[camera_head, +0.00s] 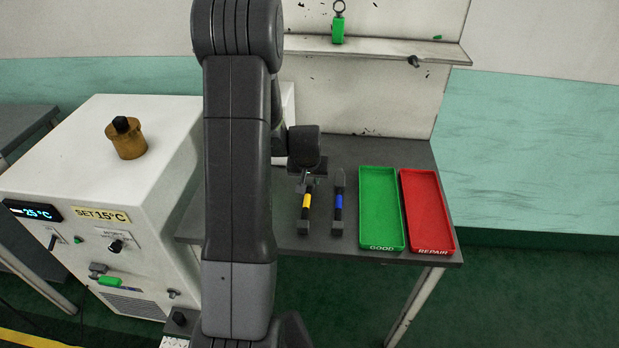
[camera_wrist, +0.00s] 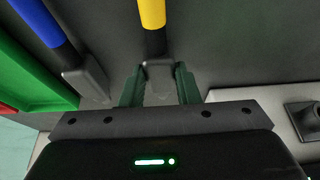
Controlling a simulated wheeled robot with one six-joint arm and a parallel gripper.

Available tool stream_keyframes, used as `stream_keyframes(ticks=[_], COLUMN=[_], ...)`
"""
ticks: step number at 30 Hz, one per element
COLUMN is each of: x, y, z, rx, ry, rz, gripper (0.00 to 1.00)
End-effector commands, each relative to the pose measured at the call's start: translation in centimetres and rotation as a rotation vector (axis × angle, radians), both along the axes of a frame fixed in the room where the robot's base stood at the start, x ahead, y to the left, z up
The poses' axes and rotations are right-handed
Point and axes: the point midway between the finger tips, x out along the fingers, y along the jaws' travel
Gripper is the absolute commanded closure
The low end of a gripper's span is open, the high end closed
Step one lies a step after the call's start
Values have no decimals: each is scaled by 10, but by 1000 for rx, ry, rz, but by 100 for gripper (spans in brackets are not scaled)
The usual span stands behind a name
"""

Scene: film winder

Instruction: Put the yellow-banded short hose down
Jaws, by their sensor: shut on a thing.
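The yellow-banded short hose (camera_head: 306,201) is dark with grey ends and a yellow band. Its far end is between the fingers of my gripper (camera_head: 309,180), which is shut on it. In the wrist view the yellow band (camera_wrist: 152,13) runs away from my gripper (camera_wrist: 159,78), with the grey end fitting between the two green fingers. The hose is over the left part of the grey table (camera_head: 275,225); I cannot tell whether it touches the top. A blue-banded hose (camera_head: 338,203) lies just right of it, apart from it.
A green tray marked GOOD (camera_head: 390,246) and a red tray marked REPAIR (camera_head: 440,244) stand to the right, both empty. A white cabinet (camera_head: 70,150) with dials stands left of the table.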

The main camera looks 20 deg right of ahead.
Motion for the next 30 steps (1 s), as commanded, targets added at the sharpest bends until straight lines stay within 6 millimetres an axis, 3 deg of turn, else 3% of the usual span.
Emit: stream_keyframes(ticks=[2, 3, 6, 19, 30], x=[0, 0, 0, -2, -21], y=[0, 0, 0, 1, 13], z=[-4, -2, -2, 7, 63], rx=[0, 0, 0, -1, -2], ry=[0, 0, 0, -1, -4], rz=[0, 0, 0, 0, -1], gripper=[99, 64, 50, 50, 50])
